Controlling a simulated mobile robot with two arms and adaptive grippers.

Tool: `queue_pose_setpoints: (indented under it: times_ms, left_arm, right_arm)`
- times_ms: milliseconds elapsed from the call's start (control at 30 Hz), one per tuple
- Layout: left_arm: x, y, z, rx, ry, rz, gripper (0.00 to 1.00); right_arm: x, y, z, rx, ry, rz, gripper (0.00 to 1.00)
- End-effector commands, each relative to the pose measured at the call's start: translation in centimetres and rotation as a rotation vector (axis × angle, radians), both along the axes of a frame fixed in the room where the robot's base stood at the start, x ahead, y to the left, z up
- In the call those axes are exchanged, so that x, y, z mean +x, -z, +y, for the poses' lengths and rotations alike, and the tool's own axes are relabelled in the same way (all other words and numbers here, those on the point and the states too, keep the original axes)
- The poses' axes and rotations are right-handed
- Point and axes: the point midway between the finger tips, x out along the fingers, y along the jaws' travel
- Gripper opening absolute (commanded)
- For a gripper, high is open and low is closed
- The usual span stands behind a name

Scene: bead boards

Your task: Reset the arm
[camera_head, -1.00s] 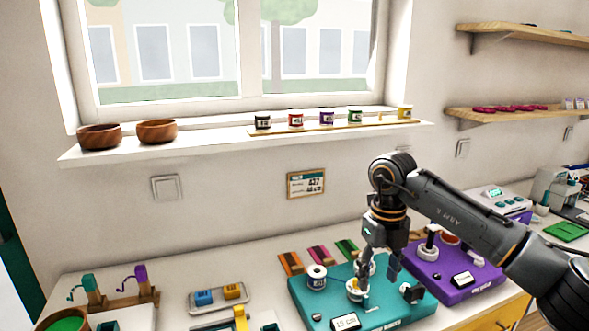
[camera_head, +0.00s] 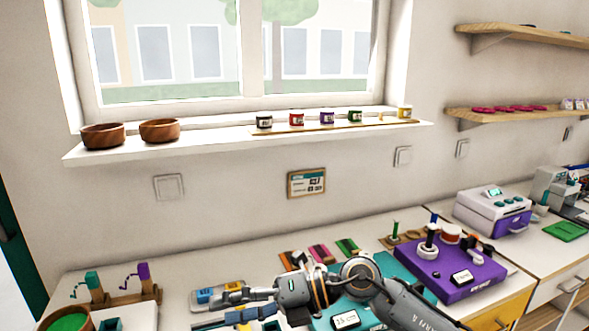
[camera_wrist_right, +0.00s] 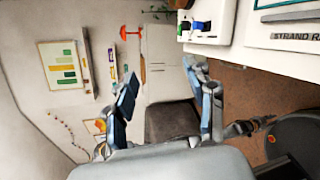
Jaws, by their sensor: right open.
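My right arm enters the head view from the lower right, and its right gripper (camera_head: 212,310) points left, low over the table's front. Its two fingers are apart with nothing between them. In the right wrist view the open fingers (camera_wrist_right: 160,82) frame a distant floor and wall. The gripper and wrist cover part of the teal board (camera_head: 398,267). The purple board (camera_head: 476,270) stands clear to the right of the arm. My left gripper is in neither view.
A tray with blue and yellow pieces (camera_head: 238,287) lies just behind the gripper. Teal and purple hooks on wooden stands (camera_head: 125,298) are at the left. Bowls (camera_head: 159,130) and small jars stand on the sill. A white machine (camera_head: 492,208) is at the right.

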Motion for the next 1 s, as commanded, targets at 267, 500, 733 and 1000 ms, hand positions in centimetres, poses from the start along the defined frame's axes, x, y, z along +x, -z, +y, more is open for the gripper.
queue_pose_setpoints:
  times_ms: [267, 500, 733, 1000]
  left_arm:
    - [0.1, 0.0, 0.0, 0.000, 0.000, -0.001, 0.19]
    - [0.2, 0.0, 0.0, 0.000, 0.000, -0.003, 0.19]
    - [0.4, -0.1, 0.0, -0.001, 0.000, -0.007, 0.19]
    - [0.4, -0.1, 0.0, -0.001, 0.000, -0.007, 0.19]
  right_arm:
    - [2.1, -7.6, -3.1, 0.743, 0.429, 0.383, 0.55]
    - [6.0, -1.5, -15.0, 1.098, 1.011, 0.834, 0.55]
    - [1.5, 12.2, -24.8, 1.119, 1.601, 1.290, 0.55]
    - [-10.5, 23.2, -29.5, 0.874, 2.086, 1.696, 0.55]
